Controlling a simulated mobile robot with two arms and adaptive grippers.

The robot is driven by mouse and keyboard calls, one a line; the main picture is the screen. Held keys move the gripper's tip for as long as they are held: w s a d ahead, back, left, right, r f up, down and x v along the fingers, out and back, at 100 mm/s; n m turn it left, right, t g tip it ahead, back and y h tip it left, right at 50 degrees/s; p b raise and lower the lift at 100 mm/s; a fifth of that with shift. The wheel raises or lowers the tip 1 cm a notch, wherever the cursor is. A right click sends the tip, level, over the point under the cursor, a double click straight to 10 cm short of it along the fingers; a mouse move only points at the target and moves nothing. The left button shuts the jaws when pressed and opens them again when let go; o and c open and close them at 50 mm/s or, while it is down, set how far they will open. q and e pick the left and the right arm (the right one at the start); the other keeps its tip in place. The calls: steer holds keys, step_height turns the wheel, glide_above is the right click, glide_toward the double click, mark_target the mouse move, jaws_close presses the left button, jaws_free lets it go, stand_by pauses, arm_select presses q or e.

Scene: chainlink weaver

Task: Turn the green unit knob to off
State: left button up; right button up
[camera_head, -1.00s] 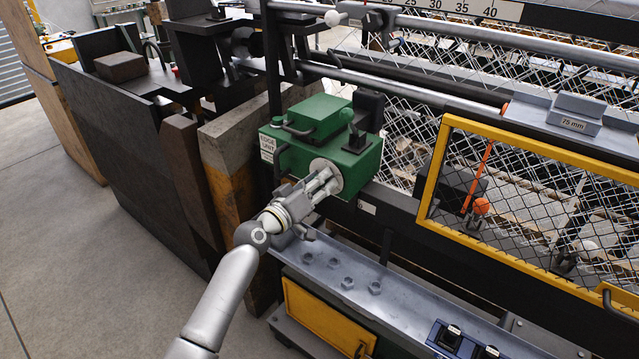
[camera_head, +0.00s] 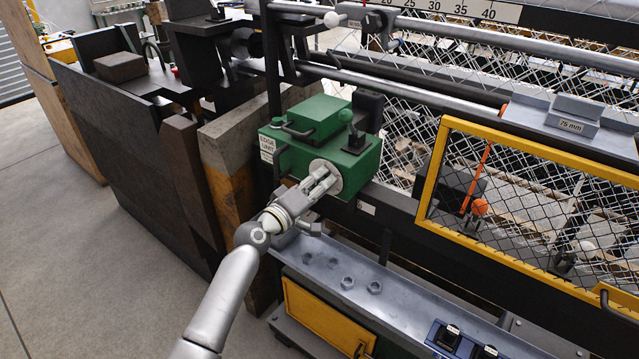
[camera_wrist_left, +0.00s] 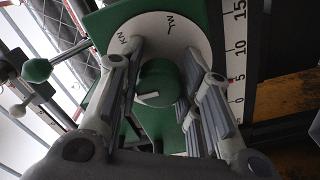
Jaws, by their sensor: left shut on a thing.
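The green edge unit (camera_head: 312,119) sits on the machine near the middle of the head view. On its front face is a round white dial (camera_head: 337,184), partly covered by my left gripper (camera_head: 321,181). In the left wrist view, the green knob (camera_wrist_left: 158,82) stands at the middle of the white dial (camera_wrist_left: 155,27), with a pale pointer line on it. The fingers of my left gripper (camera_wrist_left: 161,76) lie on both sides of the knob, shut on it. Dark markings show on the dial; the rest is hidden behind the fingers. My right gripper is not in view.
A yellow-framed mesh guard (camera_head: 436,167) stands right of the unit. A grey ledge with bolts (camera_head: 325,262) runs below, above a yellow panel (camera_head: 318,318). A wooden block (camera_head: 225,165) stands close on the left. Open floor (camera_head: 70,235) lies at lower left.

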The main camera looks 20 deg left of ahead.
arm_select(q)
steer(key=o, duration=1)
steer(key=shift+o, duration=0.2)
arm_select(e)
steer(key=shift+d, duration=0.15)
arm_select(q)
steer(key=shift+s, duration=0.1)
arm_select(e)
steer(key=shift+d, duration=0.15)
arm_select(q)
steer(key=v, duration=1.2)
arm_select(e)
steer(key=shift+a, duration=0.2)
